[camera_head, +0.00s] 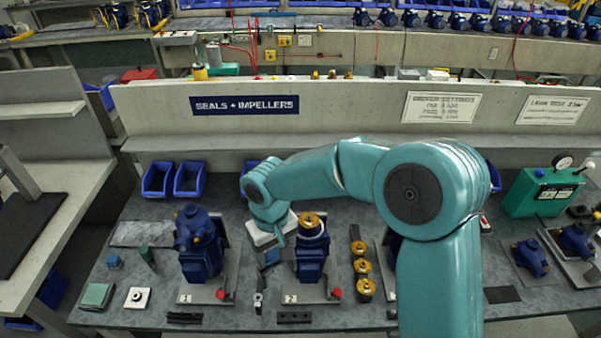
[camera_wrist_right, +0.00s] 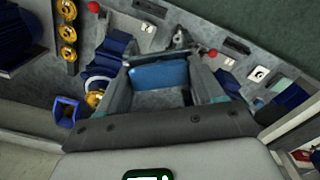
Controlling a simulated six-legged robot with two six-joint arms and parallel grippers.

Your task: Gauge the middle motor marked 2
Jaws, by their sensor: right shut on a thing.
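The middle motor (camera_head: 311,262) is dark blue with a brass ring on top. It stands upright on a grey base plate (camera_head: 317,293) with a small white tag and a red knob; I cannot read the tag surely. My right gripper (camera_head: 271,247) is just left of this motor's upper part, above the bench. In the right wrist view the motor (camera_wrist_right: 108,62) is left of the fingers. Contact between block and motor cannot be told. My left gripper is not in view.
Another blue motor (camera_head: 199,250) stands on a plate to the left. Several brass rings (camera_head: 362,267) line a strip right of the middle motor. My right arm hides part of the right side. Blue bins (camera_head: 158,179) and a green box (camera_head: 541,192) stand at the back.

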